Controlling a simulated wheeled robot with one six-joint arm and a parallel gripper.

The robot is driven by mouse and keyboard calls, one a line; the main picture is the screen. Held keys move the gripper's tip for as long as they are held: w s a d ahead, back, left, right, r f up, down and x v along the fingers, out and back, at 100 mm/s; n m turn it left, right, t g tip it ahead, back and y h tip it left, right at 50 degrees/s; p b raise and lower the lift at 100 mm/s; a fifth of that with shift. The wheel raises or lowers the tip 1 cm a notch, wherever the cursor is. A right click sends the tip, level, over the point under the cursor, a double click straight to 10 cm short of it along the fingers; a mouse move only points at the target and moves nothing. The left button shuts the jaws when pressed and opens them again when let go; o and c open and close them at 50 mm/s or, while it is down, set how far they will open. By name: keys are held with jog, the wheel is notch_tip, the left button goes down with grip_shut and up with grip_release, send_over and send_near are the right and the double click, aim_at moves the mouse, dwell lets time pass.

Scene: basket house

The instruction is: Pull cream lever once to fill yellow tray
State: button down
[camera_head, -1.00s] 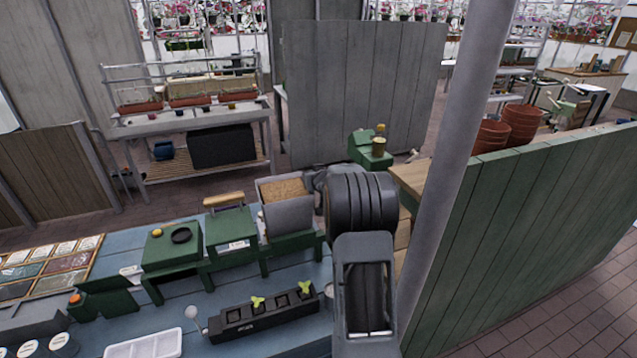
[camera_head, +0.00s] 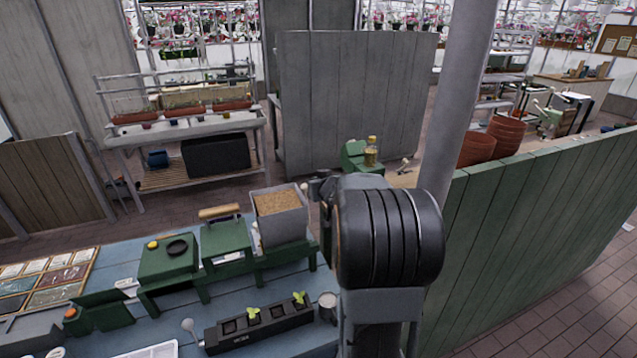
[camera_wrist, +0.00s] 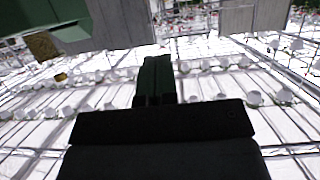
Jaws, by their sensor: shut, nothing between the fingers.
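My gripper shows in the wrist view (camera_wrist: 156,68) as dark fingers closed together with nothing held. In the head view my dark arm covers the bench's right end, and the fingertips cannot be made out. A small pale knob (camera_head: 304,187) sits at the right edge of the grey hopper (camera_head: 281,226), close to my wrist; it may be the cream lever's end, but I cannot tell. Another pale-knobbed lever (camera_head: 405,162) stands farther back, right of a green dispenser (camera_head: 355,156). I cannot make out a yellow tray in either view.
The blue bench (camera_head: 185,298) carries a green press with a tan bar (camera_head: 220,212), a green stand (camera_head: 168,258) and a black planter (camera_head: 258,328) with seedlings. A grey post (camera_head: 452,130) and green wall (camera_head: 540,210) stand right of my arm.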

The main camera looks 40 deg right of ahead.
jog(key=shift+s+r, duration=0.1)
jog(key=shift+s, duration=0.05)
jog(key=s+a+f+n+g+y, duration=0.2)
jog(key=s+a+g, duration=0.6)
jog(key=s+a, duration=1.5)
jog(key=a+n+y, duration=0.1)
jog(key=a, duration=0.2)
jog(key=shift+s+a+f+g+y, duration=0.2)
jog(key=shift+g+y, duration=0.1)
jog(key=shift+y, duration=0.1)
jog(key=shift+a, duration=0.1)
